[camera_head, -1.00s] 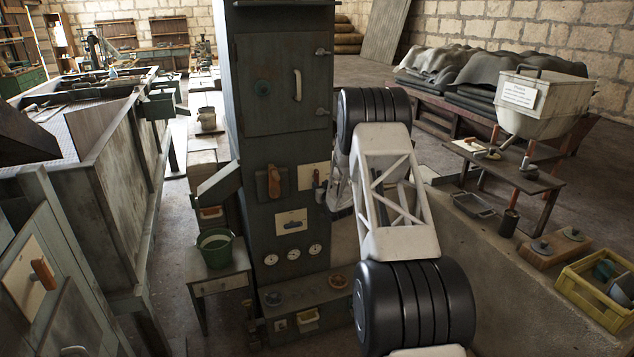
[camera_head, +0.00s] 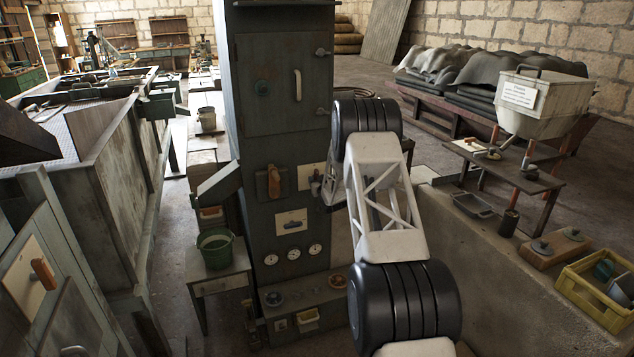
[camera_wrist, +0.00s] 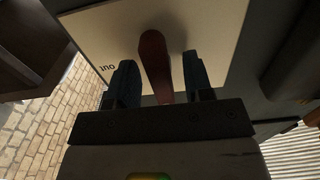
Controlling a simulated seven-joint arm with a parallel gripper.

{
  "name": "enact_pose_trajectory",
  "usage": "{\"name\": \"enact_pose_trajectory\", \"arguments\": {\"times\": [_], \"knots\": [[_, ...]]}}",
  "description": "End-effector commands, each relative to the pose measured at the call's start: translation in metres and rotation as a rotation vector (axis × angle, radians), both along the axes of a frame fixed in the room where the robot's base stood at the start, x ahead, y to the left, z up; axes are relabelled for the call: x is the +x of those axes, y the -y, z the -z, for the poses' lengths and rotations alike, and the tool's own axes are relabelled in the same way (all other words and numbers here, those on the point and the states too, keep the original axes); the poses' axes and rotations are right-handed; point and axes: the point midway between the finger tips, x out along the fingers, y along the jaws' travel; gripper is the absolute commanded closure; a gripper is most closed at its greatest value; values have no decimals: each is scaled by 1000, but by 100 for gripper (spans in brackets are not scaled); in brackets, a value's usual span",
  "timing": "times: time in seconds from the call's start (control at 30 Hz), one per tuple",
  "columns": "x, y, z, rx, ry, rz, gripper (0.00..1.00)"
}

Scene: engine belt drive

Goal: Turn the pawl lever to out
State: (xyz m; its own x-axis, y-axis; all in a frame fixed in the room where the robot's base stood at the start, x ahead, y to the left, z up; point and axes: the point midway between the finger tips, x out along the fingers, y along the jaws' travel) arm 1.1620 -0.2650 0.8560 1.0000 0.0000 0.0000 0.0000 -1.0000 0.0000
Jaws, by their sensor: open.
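In the wrist view, the reddish-brown pawl lever (camera_wrist: 154,62) stands on a cream plate (camera_wrist: 220,28). The word OUT (camera_wrist: 107,69) shows upside down on the plate, left of the lever. My gripper (camera_wrist: 160,78) is open, one dark finger on each side of the lever, with a gap on both sides. In the head view, my gripper (camera_head: 318,187) is at the cream plate (camera_head: 308,175) on the right of the dark cabinet's front (camera_head: 282,90). The lever there is too small and too covered to make out.
Left of that plate on the cabinet is an orange-brown handle (camera_head: 273,181). Below are a small cream panel (camera_head: 291,221) and several gauges (camera_head: 293,254). A green bucket (camera_head: 215,248) stands on a small table to the left. A concrete wall (camera_head: 510,265) runs along the right.

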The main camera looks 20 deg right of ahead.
Motion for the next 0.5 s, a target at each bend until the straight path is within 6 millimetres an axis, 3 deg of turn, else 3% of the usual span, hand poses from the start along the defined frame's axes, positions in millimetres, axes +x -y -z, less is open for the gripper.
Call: {"name": "enact_pose_trajectory", "arguments": {"times": [0.03, 0.3, 0.5], "knots": [[0, 0, 0, 0, 0, 0, 56], [0, 0, 0, 0, 0, 0, 98], [0, 0, 0, 6, 0, 0, 100]]}}
